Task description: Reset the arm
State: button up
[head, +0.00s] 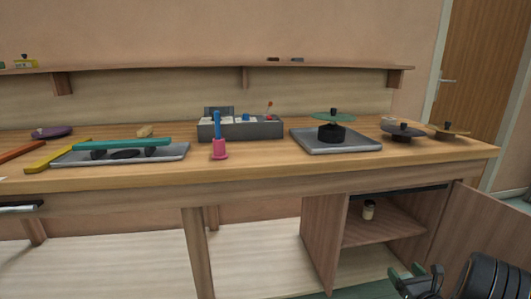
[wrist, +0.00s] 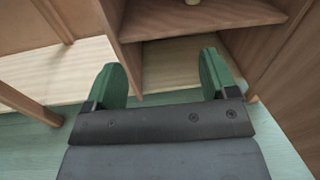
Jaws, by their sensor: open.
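My gripper (head: 415,277) is at the bottom right of the head view, low in front of the open cabinet under the bench. In the wrist view my gripper (wrist: 161,80) shows two green fingers set wide apart with nothing between them. The open cabinet (wrist: 185,62) lies beyond the fingertips, and its lower compartment looks empty there.
The cabinet door (head: 487,235) stands open at the right, close to my arm. A wall shelf (head: 200,68) runs behind.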

jog(key=s+a+r+n+g+y+p, duration=0.35)
jog(key=a+r+n+p, duration=0.35)
jog(key=a+r, duration=0.25)
jog(key=s+a+r+n+g+y+p, duration=0.2)
jog(key=a+r+n+g+p, duration=0.35)
jog(key=a+r, duration=0.4)
jog(key=s+a+r+n+g+y+p, duration=0.2)
jog(key=s+a+r+n+g+p, duration=0.15)
jog(key=a+r+n+p, duration=0.55)
jog(key=s+r+n+g+h+p, duration=0.1)
jog(key=s+r+n+h+p, duration=0.3)
jog(key=r, duration=0.5)
jog(key=s+r+n+g+h+p, duration=0.1)
jog(key=s+r+n+h+p, duration=0.4)
jog(key=r+p, duration=0.5)
jog(key=s+n, duration=0.2)
jog(key=n, duration=0.1)
jog(key=shift+s, duration=0.25)
jog(key=shift+d+r+n, duration=0.2)
jog(key=shift+d+n, duration=0.05)
jog(key=shift+n, duration=0.1)
jog(key=shift+c, duration=0.2)
